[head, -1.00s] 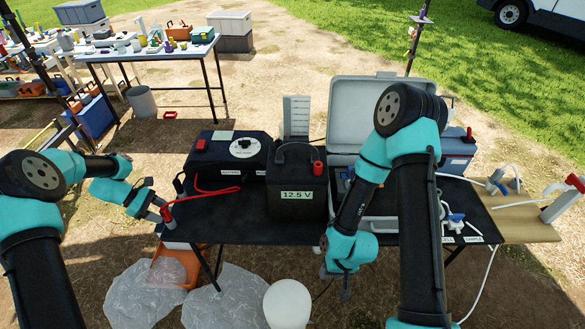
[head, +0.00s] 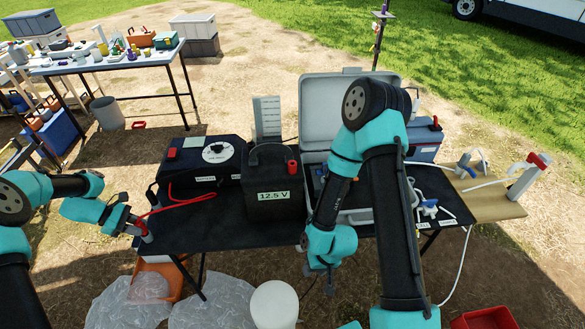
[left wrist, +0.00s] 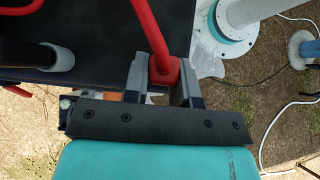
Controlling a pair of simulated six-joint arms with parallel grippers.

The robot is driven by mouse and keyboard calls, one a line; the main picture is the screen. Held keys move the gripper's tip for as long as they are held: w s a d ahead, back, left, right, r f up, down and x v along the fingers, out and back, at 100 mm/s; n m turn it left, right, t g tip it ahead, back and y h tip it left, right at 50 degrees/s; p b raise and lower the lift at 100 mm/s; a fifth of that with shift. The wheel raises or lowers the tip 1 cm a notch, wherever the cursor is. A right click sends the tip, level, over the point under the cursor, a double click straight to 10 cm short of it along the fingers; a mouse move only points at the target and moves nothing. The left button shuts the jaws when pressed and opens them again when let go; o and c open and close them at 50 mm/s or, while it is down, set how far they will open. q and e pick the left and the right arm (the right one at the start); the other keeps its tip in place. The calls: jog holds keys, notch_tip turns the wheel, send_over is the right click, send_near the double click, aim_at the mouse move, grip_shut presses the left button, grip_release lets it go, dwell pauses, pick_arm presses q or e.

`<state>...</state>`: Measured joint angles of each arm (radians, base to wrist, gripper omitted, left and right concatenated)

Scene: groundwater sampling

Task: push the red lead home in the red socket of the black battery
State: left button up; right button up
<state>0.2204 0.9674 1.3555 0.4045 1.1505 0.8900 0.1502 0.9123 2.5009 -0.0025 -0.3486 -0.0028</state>
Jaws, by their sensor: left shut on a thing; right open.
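The black battery (head: 262,208), labelled 12.5 V, stands upright at the middle of the black table. Its red socket (head: 292,166) is on the top right. The red lead (head: 185,202) runs from the dark box left of the battery to my left gripper (head: 143,230), at the table's left front corner, well away from the socket. In the left wrist view the left gripper (left wrist: 160,85) is shut on the lead's red plug (left wrist: 164,72), its cable rising from it. My right gripper (head: 326,283) is open and empty in front of the table, right of the battery.
The dark box with a dial (head: 217,150) stands left of the battery. An open grey case (head: 340,108) is behind my right arm. A white round object (head: 274,303) and a red bin (head: 487,318) are below the table. The table front (head: 220,235) is mostly clear.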

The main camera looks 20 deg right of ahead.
pick_arm(q)
jog(key=shift+r, duration=3.5)
jog(key=w+d+r, duration=0.2)
jog(key=d+r, duration=0.1)
jog(key=d, duration=0.4)
jog(key=w+d+r, duration=0.1)
jog(key=d+r, duration=0.2)
jog(key=d, duration=0.3)
jog(key=s+d+r, duration=0.3)
jog(key=d+r, duration=0.3)
jog(key=d, duration=0.6)
jog(key=s+d+r, duration=0.4)
jog(key=d+r, duration=0.3)
jog(key=d, duration=0.6)
jog(key=s+d+r, duration=0.3)
jog(key=d+r, duration=0.3)
jog(key=d, duration=0.6)
jog(key=shift+s+d+r, duration=0.15)
jog(key=shift+s+d, duration=0.05)
jog(key=shift+d, duration=0.1)
jog(key=shift+f, duration=0.2)
jog(key=shift+f, duration=2.75)
